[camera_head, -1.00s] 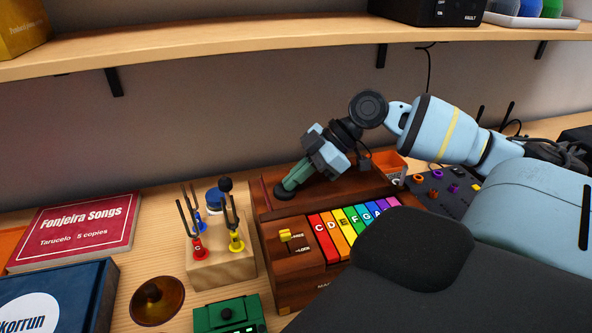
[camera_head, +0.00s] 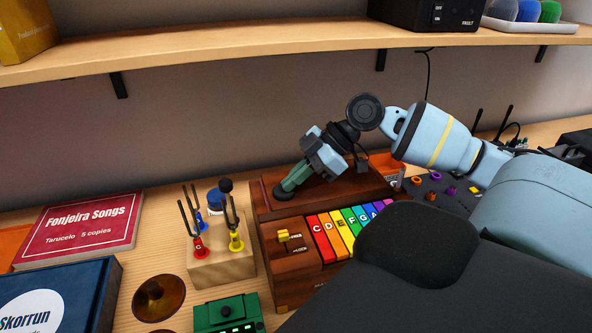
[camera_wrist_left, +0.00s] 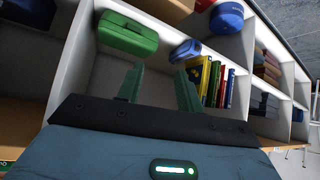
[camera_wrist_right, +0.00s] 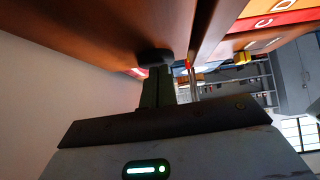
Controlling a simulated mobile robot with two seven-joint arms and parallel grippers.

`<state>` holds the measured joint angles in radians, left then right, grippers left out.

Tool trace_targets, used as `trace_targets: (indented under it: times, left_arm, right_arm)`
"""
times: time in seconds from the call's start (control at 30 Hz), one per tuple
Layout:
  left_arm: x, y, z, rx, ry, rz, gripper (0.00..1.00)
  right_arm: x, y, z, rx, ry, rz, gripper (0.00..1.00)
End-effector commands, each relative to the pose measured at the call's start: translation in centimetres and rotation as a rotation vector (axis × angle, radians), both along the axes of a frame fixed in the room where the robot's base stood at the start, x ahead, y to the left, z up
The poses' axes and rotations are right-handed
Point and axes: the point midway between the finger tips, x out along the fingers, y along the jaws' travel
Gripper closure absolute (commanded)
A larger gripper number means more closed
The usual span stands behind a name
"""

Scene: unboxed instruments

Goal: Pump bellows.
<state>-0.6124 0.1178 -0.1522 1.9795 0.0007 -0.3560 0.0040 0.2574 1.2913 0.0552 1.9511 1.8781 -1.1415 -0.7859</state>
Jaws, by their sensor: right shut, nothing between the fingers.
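A brown wooden keyboard instrument (camera_head: 290,256) with rainbow keys (camera_head: 335,232) and a yellow-handled lever (camera_head: 290,236) stands on the table. Its wooden back board (camera_head: 335,192) appears to be the bellows board. My right gripper (camera_head: 285,190) points down-left at a round black knob at the board's left end. The right wrist view shows its closed fingers (camera_wrist_right: 158,88) with tips up against the black knob (camera_wrist_right: 153,56); nothing is between them. My left gripper (camera_wrist_left: 159,78) shows only in the left wrist view, open and empty, facing a shelf.
Left of the instrument are a wooden block (camera_head: 222,262) with tuning forks, a green device (camera_head: 228,314), a brass-coloured disc (camera_head: 158,298) and a red songbook (camera_head: 80,228). A wooden shelf (camera_head: 250,52) runs above. An orange box (camera_head: 388,166) stands behind the board's right end.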

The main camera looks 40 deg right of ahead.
Motion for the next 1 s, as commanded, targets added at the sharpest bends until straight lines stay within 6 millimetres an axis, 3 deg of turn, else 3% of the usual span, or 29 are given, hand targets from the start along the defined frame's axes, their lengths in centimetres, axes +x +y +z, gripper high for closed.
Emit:
trace_targets:
  times: [0.5, 0.8, 1.0]
  left_arm:
    - [-0.1, 0.0, -0.1, -0.001, 0.001, 0.003, 0.64]
    - [2.0, 0.6, 2.2, 0.015, -0.061, -0.004, 0.64]
    - [1.6, 0.8, 1.7, 0.02, -0.049, -0.009, 0.64]
  right_arm:
    - [-0.2, -0.1, -0.9, -0.003, 0.012, 0.001, 1.0]
    - [-2.2, -3.3, 3.6, -0.001, -0.006, -0.003, 1.0]
    - [-3.0, -4.8, 4.8, -0.001, 0.001, -0.001, 1.0]
